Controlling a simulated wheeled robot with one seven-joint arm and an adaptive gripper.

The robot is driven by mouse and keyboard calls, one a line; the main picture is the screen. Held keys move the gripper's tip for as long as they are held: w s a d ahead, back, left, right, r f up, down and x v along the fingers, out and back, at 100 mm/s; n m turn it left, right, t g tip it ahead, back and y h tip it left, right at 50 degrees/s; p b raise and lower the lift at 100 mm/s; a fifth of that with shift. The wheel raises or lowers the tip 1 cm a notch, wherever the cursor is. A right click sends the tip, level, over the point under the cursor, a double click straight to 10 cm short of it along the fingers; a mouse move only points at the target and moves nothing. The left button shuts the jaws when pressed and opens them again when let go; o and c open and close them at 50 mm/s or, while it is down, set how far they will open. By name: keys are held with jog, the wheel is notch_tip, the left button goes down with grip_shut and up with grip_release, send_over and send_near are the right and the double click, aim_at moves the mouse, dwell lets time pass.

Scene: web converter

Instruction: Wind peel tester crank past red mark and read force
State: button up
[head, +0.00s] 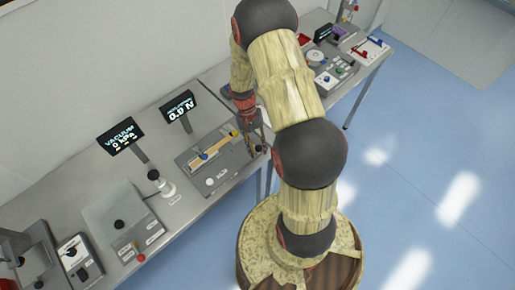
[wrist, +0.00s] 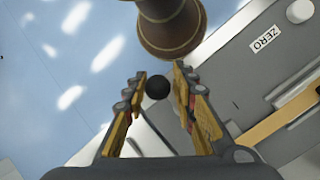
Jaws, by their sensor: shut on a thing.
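The peel tester (head: 192,163) is a grey plate with a yellow strip, near the bench's front edge. Its display (head: 180,105) reads 0.0 N. My gripper (head: 258,146) is at the tester's right end, partly hidden by my arm. In the wrist view, my gripper's fingers (wrist: 158,86) stand on both sides of the round black crank knob (wrist: 158,87) and hold it. The tester's plate (wrist: 235,75) with the ZERO label (wrist: 265,38) lies to the right. The crank arm and the red mark cannot be made out.
A vacuum display (head: 120,137) reading 0 kPa stands to the left on the same bench. A panel with dials (head: 327,77) and a white tray (head: 369,50) stand farther along to the right. The blue floor (head: 420,150) in front is clear.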

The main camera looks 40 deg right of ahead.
jog(key=o, duration=1)
jog(key=shift+d, duration=0.1)
jog(key=v, duration=1.2)
jog(key=s+a+r+n+t+b, duration=0.2)
jog(key=s+a+r+t+b, duration=0.1)
jog(key=s+a+b, duration=0.1)
jog(key=s+a+r+n+t+b, duration=0.3)
jog(key=s+a+t+b, duration=0.1)
jog(key=a+b, duration=0.3)
jog(key=s+a+r+n+t+h+b, duration=0.1)
jog(key=s+a+r+n+t+b, duration=0.1)
jog(key=s+a+b, duration=0.3)
jog(key=shift+s+a+r+n+t+b, duration=0.1)
jog(key=shift+a+r+n+t+b, duration=0.45)
jog(key=shift+b, duration=1.2)
